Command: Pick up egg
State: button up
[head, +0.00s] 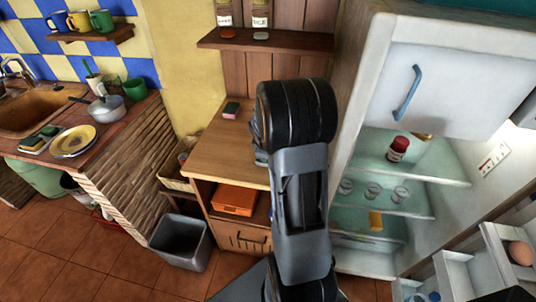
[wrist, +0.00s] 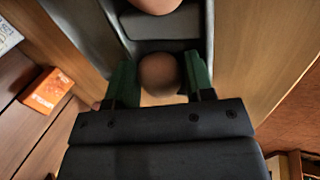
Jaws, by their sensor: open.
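In the wrist view, my gripper (wrist: 160,88) is open, with its two green fingers pointing away from the camera. A brown, rounded, egg-like thing (wrist: 159,73) sits between the fingers. It lies in shadow, and I cannot tell whether either finger touches it. A second smooth, pale brown rounded thing (wrist: 155,4) is cut off by the top edge of the wrist view. In the head view, a brown egg (head: 521,253) sits in a white door shelf of the open fridge at the lower right. My arm hides my gripper in the head view.
The open fridge (head: 372,140) stands to the right. A wooden counter (head: 225,150) stands left of my arm, with an orange box (head: 233,200) on its shelf; the box also shows in the wrist view (wrist: 47,90). A grey bin (head: 181,243) stands on the floor.

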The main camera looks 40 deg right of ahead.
jog(key=shift+s+f, duration=0.1)
jog(key=shift+c, duration=0.2)
jog(key=shift+c, duration=1.4)
